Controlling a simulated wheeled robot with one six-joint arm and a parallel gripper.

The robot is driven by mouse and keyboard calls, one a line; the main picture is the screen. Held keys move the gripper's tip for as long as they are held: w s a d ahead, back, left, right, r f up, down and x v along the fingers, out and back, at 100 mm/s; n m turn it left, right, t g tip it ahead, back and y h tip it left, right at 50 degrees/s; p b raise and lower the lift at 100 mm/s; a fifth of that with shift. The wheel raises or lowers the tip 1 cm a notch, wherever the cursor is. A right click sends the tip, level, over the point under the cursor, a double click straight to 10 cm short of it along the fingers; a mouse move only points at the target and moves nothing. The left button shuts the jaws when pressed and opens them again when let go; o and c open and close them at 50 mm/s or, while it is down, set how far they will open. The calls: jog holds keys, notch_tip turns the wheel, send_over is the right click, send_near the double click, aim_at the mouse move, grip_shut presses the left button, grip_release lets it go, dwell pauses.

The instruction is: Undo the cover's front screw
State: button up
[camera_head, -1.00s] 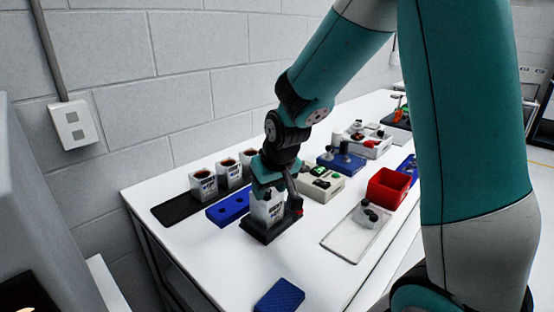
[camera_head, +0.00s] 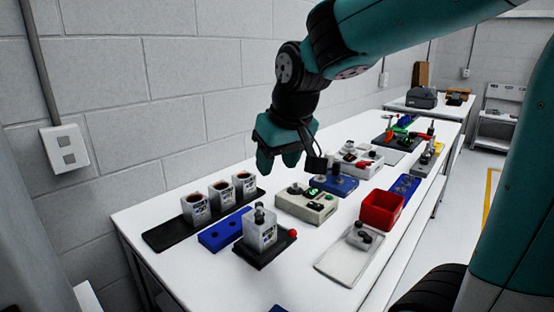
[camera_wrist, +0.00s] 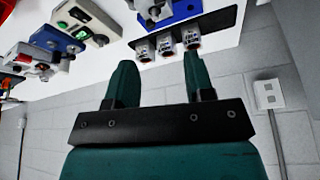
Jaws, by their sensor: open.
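A grey-white servo unit (camera_head: 261,232) stands upright in a black fixture (camera_head: 263,258) with a red knob (camera_head: 293,233) at its right side. A small dark and grey part (camera_head: 260,212) sits on top of it. The cover's front screw is too small to make out. My gripper (camera_head: 279,162) hangs in the air above and behind the unit, apart from it. In the wrist view my gripper (camera_wrist: 160,82) shows its two teal fingers spread with nothing between them.
Three grey cups (camera_head: 221,193) stand on a black tray (camera_head: 168,237) at the left. Beside the unit are a blue block (camera_head: 222,232), a beige box with green buttons (camera_head: 306,205), a red bin (camera_head: 382,211) and a clear tray (camera_head: 340,271).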

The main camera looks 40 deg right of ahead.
jog(key=m+g+p, duration=0.4)
jog(key=m+p, duration=0.4)
jog(key=m, duration=0.1)
send_over(259, 218)
notch_tip(259, 218, down, 16)
jog(key=shift+f+p, duration=0.1)
jog(key=shift+p, duration=0.65)
grip_shut()
